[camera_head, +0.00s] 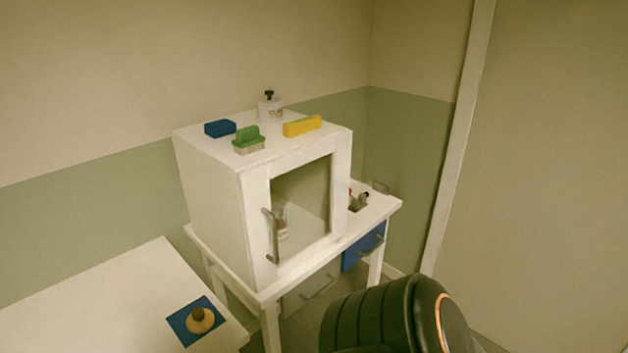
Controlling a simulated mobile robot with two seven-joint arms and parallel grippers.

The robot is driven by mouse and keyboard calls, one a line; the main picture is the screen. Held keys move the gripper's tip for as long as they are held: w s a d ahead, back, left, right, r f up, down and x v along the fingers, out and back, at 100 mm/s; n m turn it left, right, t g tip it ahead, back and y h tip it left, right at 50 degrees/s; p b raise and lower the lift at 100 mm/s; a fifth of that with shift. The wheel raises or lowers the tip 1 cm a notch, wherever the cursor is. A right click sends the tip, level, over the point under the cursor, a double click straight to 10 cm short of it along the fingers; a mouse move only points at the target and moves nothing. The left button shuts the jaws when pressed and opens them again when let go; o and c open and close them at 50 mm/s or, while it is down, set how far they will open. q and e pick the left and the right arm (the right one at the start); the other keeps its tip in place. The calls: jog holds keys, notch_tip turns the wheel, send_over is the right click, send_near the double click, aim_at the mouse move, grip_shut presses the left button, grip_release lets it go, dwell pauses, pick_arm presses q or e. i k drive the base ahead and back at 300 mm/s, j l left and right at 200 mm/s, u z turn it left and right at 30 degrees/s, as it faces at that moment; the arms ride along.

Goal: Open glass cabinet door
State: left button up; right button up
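A white cabinet (212,195) stands on a white table. Its glass door (303,200) has a white frame and looks shut. A grey vertical handle (270,236) is on the left side of the door. A small pale item with a reddish part (282,224) shows faintly behind the glass. Neither of my grippers is in view.
On the cabinet top are a blue block (220,128), a green brush (248,140), a yellow block (302,125) and a white jar (270,108). The white table (393,205) has a blue drawer (362,247). A lower white table (130,290) holds a blue mat (181,325) with a round tan object (200,321).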

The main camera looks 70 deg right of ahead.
aim_at(259, 222)
jog(key=z, duration=2.25)
